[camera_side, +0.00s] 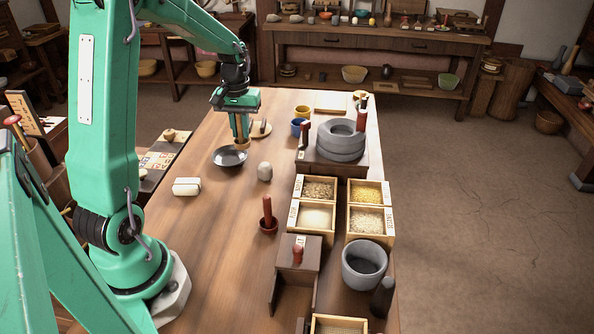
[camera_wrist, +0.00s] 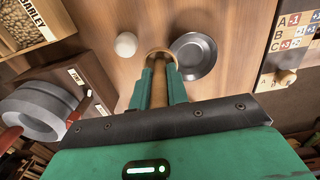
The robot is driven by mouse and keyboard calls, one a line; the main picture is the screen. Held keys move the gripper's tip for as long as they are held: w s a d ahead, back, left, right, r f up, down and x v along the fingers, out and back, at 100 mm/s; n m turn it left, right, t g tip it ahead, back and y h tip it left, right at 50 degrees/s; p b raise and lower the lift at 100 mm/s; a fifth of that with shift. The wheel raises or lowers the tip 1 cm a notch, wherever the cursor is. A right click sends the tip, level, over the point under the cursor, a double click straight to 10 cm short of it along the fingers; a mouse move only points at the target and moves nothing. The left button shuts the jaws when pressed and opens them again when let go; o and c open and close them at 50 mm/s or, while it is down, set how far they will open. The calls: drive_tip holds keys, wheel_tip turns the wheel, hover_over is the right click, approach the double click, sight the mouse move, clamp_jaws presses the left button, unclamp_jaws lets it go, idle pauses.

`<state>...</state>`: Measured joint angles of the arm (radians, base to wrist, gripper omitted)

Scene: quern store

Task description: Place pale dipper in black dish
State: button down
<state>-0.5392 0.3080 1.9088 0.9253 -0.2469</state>
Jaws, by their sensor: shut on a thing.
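The pale dipper, a tan wooden piece with a round cup end (camera_wrist: 161,56), is between my gripper's green fingers (camera_wrist: 160,80) in the wrist view. My gripper (camera_side: 240,134) is shut on its handle and points down in the side view. The dipper's lower end (camera_side: 242,146) shows just below the fingers, by the far right rim of the black dish. The black dish (camera_side: 230,160) is shallow and round and looks empty. In the wrist view the dish (camera_wrist: 195,56) lies just right of the dipper's cup. Whether they touch, I cannot tell.
A pale round stone (camera_side: 265,172) and a white block (camera_side: 187,187) stand nearer. Grain boxes (camera_side: 314,190) line the table's right side. Bare wood lies left of the dish.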

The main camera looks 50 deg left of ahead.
drive_tip(key=s+a+f, duration=0.1)
drive_tip(key=a+f, duration=0.3)
drive_tip(key=a, duration=0.3)
drive_tip(key=shift+f, duration=0.15)
drive_tip(key=shift+a, duration=0.1)
drive_tip(key=shift+f, duration=2)
drive_tip(key=shift+f, duration=0.2)
drive_tip(key=c, duration=1.4)
unclamp_jaws()
drive_tip(key=shift+o, duration=0.2)
drive_tip(key=shift+r, duration=0.15)
wheel_tip(320, 180, up, 12)
